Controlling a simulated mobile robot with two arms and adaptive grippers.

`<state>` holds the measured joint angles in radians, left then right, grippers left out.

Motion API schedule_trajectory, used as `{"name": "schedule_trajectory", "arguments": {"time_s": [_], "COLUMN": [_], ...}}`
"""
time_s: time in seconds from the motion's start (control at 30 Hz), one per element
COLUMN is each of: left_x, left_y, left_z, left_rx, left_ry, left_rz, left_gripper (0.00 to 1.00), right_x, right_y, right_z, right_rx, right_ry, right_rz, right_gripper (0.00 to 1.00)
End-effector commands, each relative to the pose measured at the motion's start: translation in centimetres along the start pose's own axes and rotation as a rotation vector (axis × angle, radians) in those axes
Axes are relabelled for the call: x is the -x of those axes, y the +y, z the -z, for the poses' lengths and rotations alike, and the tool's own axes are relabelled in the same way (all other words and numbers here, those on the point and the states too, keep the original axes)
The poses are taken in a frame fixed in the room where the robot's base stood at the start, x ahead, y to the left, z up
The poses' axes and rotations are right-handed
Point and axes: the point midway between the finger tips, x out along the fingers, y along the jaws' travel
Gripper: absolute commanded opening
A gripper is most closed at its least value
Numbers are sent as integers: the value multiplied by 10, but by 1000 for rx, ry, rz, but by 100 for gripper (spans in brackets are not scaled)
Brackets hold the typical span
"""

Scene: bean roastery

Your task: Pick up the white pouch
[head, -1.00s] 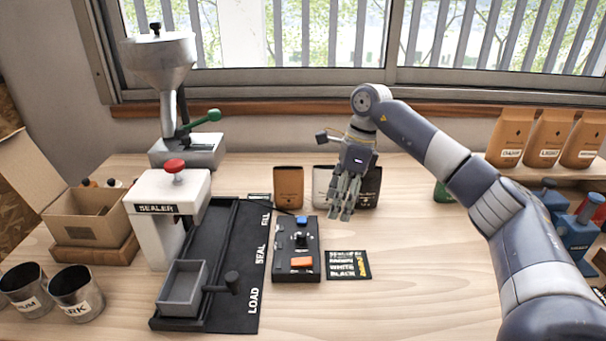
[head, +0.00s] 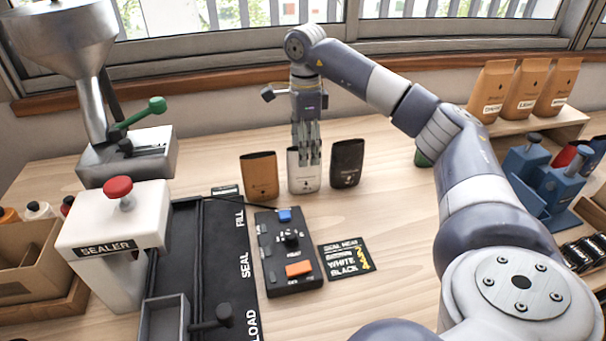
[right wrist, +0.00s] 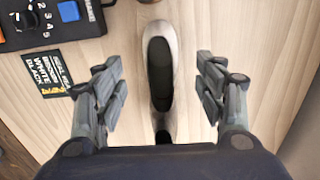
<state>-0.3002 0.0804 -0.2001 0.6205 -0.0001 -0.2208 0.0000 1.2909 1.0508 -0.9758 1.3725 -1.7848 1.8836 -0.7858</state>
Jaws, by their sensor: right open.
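The white pouch (head: 303,180) stands upright on the table between a brown pouch and a black pouch. My right gripper (head: 306,158) is over it in the head view and covers its upper middle. In the right wrist view the white pouch (right wrist: 172,85) shows from above with its dark open mouth, between the spread fingers of my right gripper (right wrist: 160,90). A gap shows on both sides of it, so the fingers do not touch it. My left gripper is in neither view.
The brown pouch (head: 259,178) and black pouch (head: 347,163) stand close on either side. A control box (head: 287,250), an order card (head: 346,258) and the white sealer (head: 115,235) lie nearer. Three tan bags (head: 525,90) stand on a shelf at right.

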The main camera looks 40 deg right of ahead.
Motion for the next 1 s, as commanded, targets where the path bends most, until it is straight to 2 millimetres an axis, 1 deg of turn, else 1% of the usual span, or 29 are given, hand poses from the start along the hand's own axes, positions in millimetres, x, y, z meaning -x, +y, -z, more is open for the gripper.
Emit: {"name": "schedule_trajectory", "arguments": {"time_s": [0.03,0.17,0.23,0.4,0.5,0.6,0.77,0.8,0.9,0.97,1.0], "left_x": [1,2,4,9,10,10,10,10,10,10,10], "left_y": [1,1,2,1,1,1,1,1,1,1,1], "left_z": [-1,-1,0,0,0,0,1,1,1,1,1], "left_rx": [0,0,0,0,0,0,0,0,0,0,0], "left_ry": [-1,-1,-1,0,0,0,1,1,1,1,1], "left_rz": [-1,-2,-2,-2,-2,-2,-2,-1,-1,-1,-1], "left_gripper": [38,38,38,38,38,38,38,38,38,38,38], "right_x": [-6,-14,-21,-47,-58,-63,-63,-63,-63,-63,-63], "right_y": [0,0,1,1,1,1,0,0,0,0,0], "right_z": [0,0,1,1,0,0,0,0,0,0,0], "right_rx": [0,0,-1,-1,-1,-1,0,0,0,0,0], "right_ry": [1,0,2,2,0,-1,-1,-1,-1,-1,-1], "right_rz": [-1,0,-2,-2,-1,0,1,1,1,1,1], "right_gripper": [64,64,64,64,64,64,64,62,41,29,28]}}
